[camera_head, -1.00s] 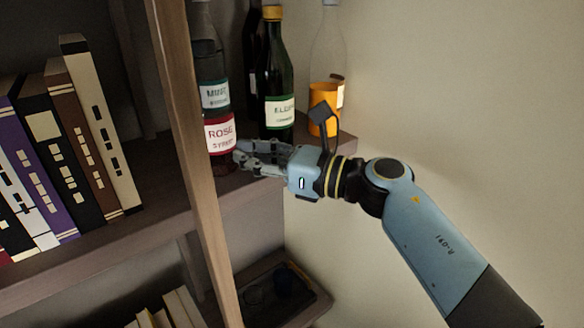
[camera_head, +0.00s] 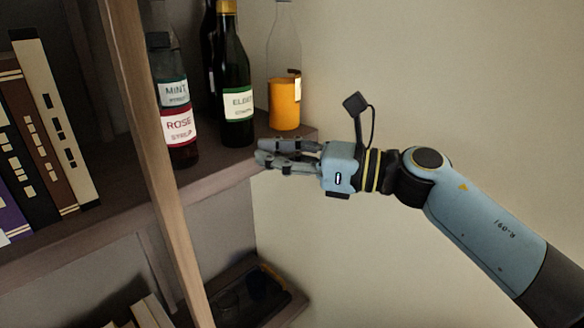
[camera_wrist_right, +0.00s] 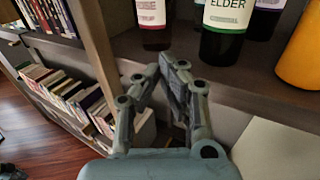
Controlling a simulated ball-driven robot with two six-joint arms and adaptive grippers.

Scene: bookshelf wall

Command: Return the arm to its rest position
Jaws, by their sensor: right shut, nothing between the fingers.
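My right gripper (camera_head: 268,158) is shut and empty in the head view. Its fingertips are at the front edge of the shelf (camera_head: 225,176), in front of the bottles. It also shows in the right wrist view (camera_wrist_right: 165,70), fingers together with nothing between them. My right arm reaches in from the lower right.
Rose syrup (camera_head: 179,130), elder cordial (camera_head: 235,100) and an orange bottle (camera_head: 284,115) stand on the shelf. A wooden upright (camera_head: 150,150) parts them from books (camera_head: 55,110). A dark tray (camera_head: 262,290) lies lower. Right of the shelf is bare wall.

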